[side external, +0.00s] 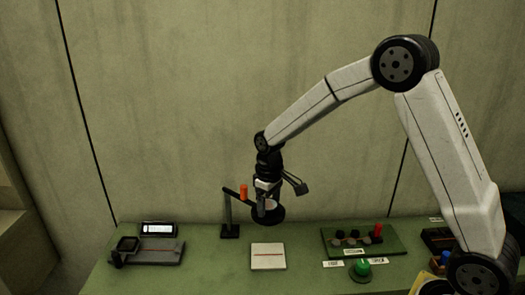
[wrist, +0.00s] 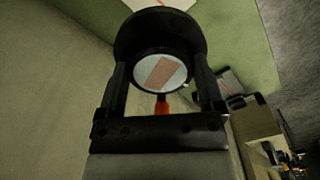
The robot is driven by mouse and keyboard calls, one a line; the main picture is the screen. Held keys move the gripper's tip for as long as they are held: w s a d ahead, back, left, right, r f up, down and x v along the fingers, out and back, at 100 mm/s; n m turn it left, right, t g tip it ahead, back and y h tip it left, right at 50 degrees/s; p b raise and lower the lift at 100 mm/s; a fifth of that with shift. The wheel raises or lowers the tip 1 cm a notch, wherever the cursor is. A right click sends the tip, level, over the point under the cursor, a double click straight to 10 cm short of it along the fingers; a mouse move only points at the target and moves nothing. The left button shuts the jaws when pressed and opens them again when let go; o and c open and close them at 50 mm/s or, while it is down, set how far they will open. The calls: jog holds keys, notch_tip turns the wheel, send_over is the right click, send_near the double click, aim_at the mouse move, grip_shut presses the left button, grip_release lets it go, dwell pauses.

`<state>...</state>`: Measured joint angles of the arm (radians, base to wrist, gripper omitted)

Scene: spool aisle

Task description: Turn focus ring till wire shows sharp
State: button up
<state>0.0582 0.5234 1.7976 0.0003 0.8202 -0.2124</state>
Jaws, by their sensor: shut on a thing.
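My gripper (side external: 267,198) points down over a black focus ring (side external: 268,217) on an arm from a short black stand (side external: 229,222). In the wrist view the two fingers (wrist: 161,75) are on either side of the ring (wrist: 158,30), shut on it. The round pale lens (wrist: 145,76) inside it shows a broad brownish slanted band, not a thin line. An orange knob (side external: 243,191) stands up on the stand's arm and also shows in the wrist view (wrist: 162,106). Below the ring, a white plate (side external: 268,262) with a red wire-like line lies on the bench.
A dark device with a lit display (side external: 158,229) stands at the left of the green bench (side external: 215,275). At the right are a green board (side external: 335,250) with several knobs and a green button (side external: 361,267). A wall is close behind the bench.

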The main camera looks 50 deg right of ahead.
aim_at(269, 205)
jog(key=shift+m, duration=1.6)
jog(key=o, duration=1)
jog(key=shift+r, duration=0.15)
jog(key=shift+r, duration=3.8)
jog(key=s+a+f+t, duration=0.1)
jog(key=s+f, duration=0.1)
jog(key=s, duration=0.3)
jog(key=s+f+n, duration=0.1)
jog(key=s+f, duration=0.2)
jog(key=s, duration=0.3)
jog(key=s+a+f+t, duration=0.1)
jog(key=s+f, duration=0.1)
jog(key=s, duration=0.4)
jog(key=shift+a+f+t, duration=0.3)
